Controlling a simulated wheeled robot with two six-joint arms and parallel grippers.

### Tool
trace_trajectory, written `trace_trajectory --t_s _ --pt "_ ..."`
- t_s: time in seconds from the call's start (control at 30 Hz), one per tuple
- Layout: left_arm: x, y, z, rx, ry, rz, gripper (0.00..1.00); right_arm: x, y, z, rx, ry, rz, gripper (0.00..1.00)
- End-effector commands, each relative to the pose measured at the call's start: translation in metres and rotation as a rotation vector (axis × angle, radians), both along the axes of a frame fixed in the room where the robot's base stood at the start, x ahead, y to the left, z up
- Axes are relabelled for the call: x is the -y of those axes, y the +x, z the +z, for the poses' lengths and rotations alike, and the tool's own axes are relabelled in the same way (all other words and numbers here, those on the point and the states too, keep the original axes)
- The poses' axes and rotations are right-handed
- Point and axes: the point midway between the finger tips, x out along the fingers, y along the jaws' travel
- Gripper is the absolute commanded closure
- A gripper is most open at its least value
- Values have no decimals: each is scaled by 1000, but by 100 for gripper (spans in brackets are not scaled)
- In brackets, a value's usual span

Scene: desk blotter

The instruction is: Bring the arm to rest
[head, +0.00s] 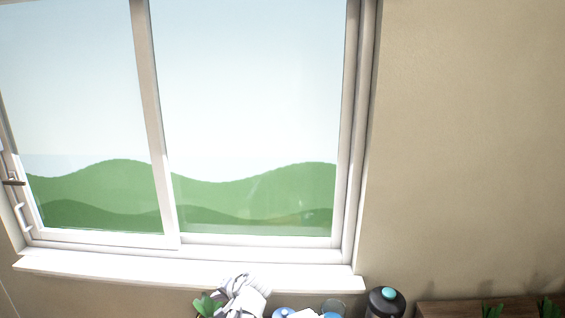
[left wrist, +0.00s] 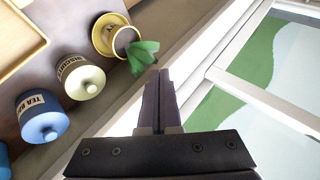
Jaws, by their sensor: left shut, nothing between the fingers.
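My left gripper (left wrist: 158,78) shows in the left wrist view with its two dark fingers together and nothing between them. Its fingertips are close to the green leaves of a potted plant, beside the pale window sill; I cannot tell whether they touch. In the head view, a pale grey shape at the bottom edge, in front of the sill, appears to be my left gripper (head: 241,293). Its lower part is cut off by the frame. My right gripper is in neither view.
The potted plant (left wrist: 142,54) stands by yellow and cream canisters (left wrist: 82,80) and a blue tea canister (left wrist: 42,117). A window (head: 250,120) with a white sill (head: 150,272) fills the back. A dark jar (head: 386,303) stands right. The wall at right is bare.

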Motion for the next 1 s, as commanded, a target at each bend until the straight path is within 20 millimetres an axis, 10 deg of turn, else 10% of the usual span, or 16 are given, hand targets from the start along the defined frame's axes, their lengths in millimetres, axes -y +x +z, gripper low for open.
trace_trajectory --t_s 0.2,0.4,1.0 --pt "73 -123 -54 -266 -327 47 100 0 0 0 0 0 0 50" --pt "119 -195 -69 -451 -501 48 100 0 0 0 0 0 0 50" --pt "135 -218 -71 -521 -562 44 100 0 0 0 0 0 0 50"
